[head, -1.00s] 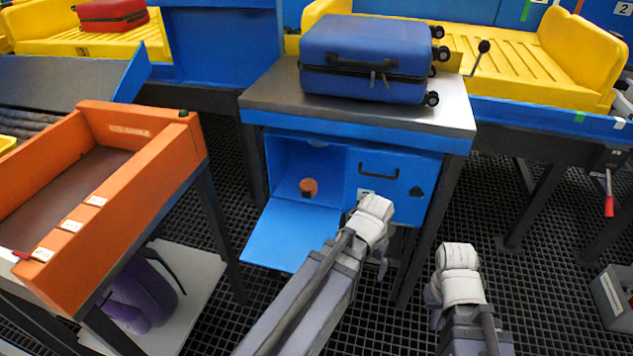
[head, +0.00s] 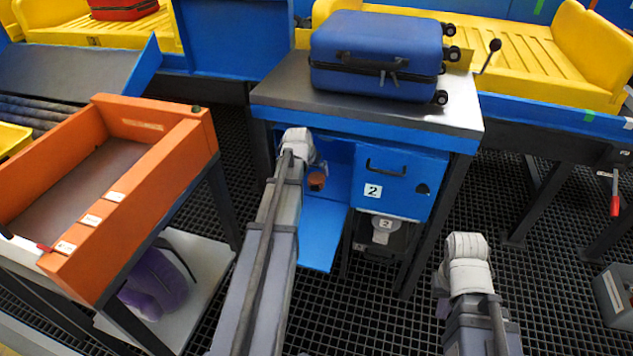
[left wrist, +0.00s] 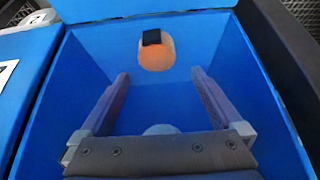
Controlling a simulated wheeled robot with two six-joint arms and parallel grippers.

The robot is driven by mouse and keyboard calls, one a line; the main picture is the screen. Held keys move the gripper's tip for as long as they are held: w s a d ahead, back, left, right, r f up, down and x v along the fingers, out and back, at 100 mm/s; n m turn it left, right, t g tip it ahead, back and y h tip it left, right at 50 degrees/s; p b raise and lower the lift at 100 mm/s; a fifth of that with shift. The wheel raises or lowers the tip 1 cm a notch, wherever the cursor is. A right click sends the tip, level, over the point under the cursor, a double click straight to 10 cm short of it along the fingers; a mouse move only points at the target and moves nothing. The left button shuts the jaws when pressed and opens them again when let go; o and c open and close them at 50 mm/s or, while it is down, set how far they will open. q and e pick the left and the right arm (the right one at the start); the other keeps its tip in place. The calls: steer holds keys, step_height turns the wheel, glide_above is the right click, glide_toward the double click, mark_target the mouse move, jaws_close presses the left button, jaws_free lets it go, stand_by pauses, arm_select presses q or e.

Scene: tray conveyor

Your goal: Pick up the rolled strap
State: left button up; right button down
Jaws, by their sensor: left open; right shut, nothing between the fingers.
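The rolled strap (left wrist: 156,55), orange with a black patch, lies inside the open blue compartment (head: 338,180) of the metal-topped stand. It also shows in the head view (head: 317,181), partly covered by my left wrist. My left gripper (left wrist: 160,95) is open at the compartment, its two fingers spread and pointing in toward the strap. The strap is ahead of the fingertips, roughly midway between them, and nothing is between the fingers. My right gripper (head: 467,247) hangs over the floor grating at the lower right, shut and empty; its fingertips are hidden.
The lowered blue door (head: 322,235) hangs out in front of the compartment. A closed blue door (head: 395,187) marked 2 is beside it. A blue suitcase (head: 378,55) lies on top. An orange tray (head: 160,130) stands at left.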

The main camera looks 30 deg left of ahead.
mark_target(316, 178)
arm_select(q)
steer(key=shift+d+b+x, duration=0.15)
steer(key=shift+b+x, duration=1.6)
steer(key=shift+x, duration=0.25)
steer(key=shift+d+b+x, duration=0.1)
steer(key=shift+b+x, duration=1.65)
steer(key=shift+x, duration=0.25)
steer(key=shift+s, duration=0.1)
steer(key=c, duration=1.3)
